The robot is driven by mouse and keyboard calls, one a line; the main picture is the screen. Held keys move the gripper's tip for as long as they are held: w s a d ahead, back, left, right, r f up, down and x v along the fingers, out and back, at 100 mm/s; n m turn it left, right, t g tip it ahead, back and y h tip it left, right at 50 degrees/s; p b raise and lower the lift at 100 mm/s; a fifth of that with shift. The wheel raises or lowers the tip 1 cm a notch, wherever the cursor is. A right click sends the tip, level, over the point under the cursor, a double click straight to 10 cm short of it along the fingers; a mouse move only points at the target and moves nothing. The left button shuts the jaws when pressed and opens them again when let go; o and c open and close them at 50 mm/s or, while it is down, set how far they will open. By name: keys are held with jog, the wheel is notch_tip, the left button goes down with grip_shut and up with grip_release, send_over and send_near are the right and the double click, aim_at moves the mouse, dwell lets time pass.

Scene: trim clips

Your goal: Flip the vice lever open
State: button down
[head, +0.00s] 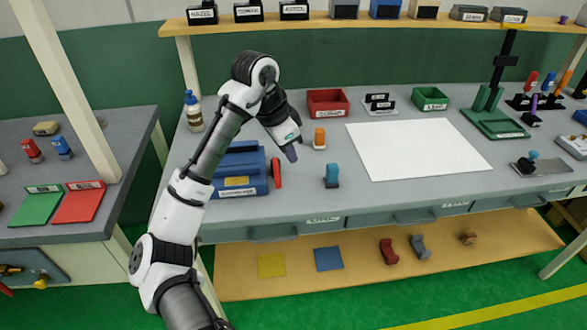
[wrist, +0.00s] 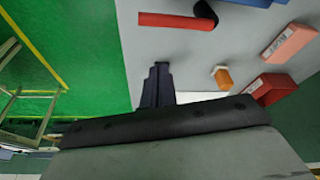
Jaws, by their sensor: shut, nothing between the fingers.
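The blue vice (head: 238,172) stands on the bench near its front left, with a label on its front. Its red lever (head: 276,172) is at the vice's right side. In the wrist view the red lever (wrist: 165,19) lies across the top, joined to a black pivot (wrist: 206,14), with a corner of the blue vice body (wrist: 258,2) at the top edge. My gripper (head: 291,153) is above the bench, just right of and behind the lever, apart from it. In the wrist view its fingers (wrist: 158,82) are together and empty.
A red bin (head: 328,103) is behind. A white sheet (head: 418,148) covers the bench middle. A bottle (head: 193,112) stands at the back left. A shelf (head: 380,24) runs above.

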jog(key=shift+v, duration=1.4)
jog(key=shift+d, duration=0.1)
